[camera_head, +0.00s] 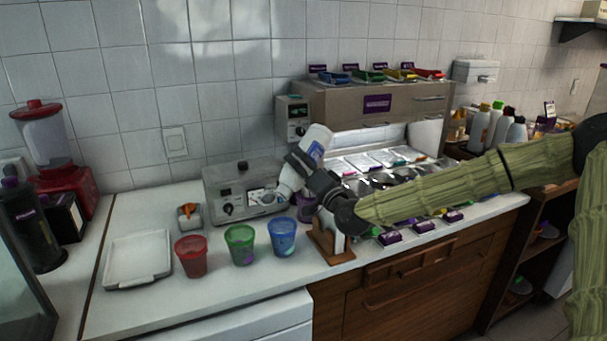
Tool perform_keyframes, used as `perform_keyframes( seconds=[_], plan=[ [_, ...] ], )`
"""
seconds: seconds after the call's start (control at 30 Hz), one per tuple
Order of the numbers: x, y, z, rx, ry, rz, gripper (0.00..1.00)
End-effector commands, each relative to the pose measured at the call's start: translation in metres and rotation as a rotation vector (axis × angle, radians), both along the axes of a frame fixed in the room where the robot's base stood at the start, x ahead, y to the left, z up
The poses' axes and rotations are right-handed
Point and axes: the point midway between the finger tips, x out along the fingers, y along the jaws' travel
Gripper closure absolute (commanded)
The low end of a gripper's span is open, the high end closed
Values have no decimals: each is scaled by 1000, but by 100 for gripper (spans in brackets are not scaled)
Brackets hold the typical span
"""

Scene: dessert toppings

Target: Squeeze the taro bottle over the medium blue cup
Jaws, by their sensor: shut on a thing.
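My gripper (298,163) is shut around the middle of a white squeeze bottle (318,137) with a blue-purple label. I cannot read whether the label says taro. The bottle is tilted steeply, its base up to the right and its narrow end down to the left. That end is above and slightly behind the blue cup (282,238), apart from it. The blue cup stands upright on the counter, right of the green cup. Something lies inside it that is too small to make out. I cannot see any stream from the bottle.
A green cup (240,246) and a red cup (191,257) stand left of the blue cup. A white tray (137,258) lies further left. A wooden stand (331,243) is close right of the blue cup. A grey machine (226,194) stands behind, and the topping station (377,104) is to the right.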

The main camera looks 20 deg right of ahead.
Motion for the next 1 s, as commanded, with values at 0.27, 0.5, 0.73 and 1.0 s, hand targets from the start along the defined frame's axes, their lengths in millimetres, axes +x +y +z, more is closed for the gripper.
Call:
perform_keyframes(
  seconds=[0.27, 0.5, 0.73, 1.0],
  plan=[
    [-7, 12, -8, -160, -104, 0, 56],
    [-13, 21, -13, -287, -181, -1, 56],
    [-16, 26, -14, -357, -224, 0, 56],
    [-16, 27, -13, -372, -232, -1, 56]
  ],
)
